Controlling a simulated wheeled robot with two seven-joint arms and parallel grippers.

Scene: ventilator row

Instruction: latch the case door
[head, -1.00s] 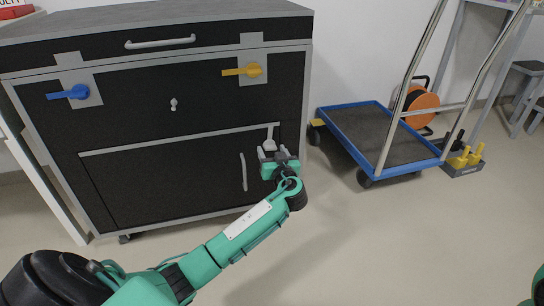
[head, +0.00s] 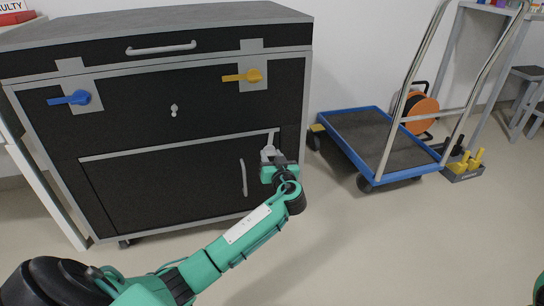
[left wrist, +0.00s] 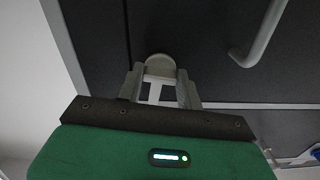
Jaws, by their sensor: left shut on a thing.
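The black case (head: 130,115) stands at the left of the head view. Its lower door (head: 165,185) looks flush with the front and has a grey bar handle (head: 244,178), also in the left wrist view (left wrist: 261,35). A small pale grey latch (head: 268,151) sits by the door's upper right corner. In the left wrist view the latch's rounded end (left wrist: 159,66) shows at my fingertips. My left gripper (head: 268,162) is shut on the latch, with one finger on each side (left wrist: 160,88). The gripper hides part of the latch. My right gripper is out of view.
A blue lever (head: 76,98) and a yellow lever (head: 246,76) sit higher on the case, with a top drawer handle (head: 160,48) above. A blue-edged trolley (head: 375,140) stands to the right, near an orange reel (head: 420,112). The floor in front is clear.

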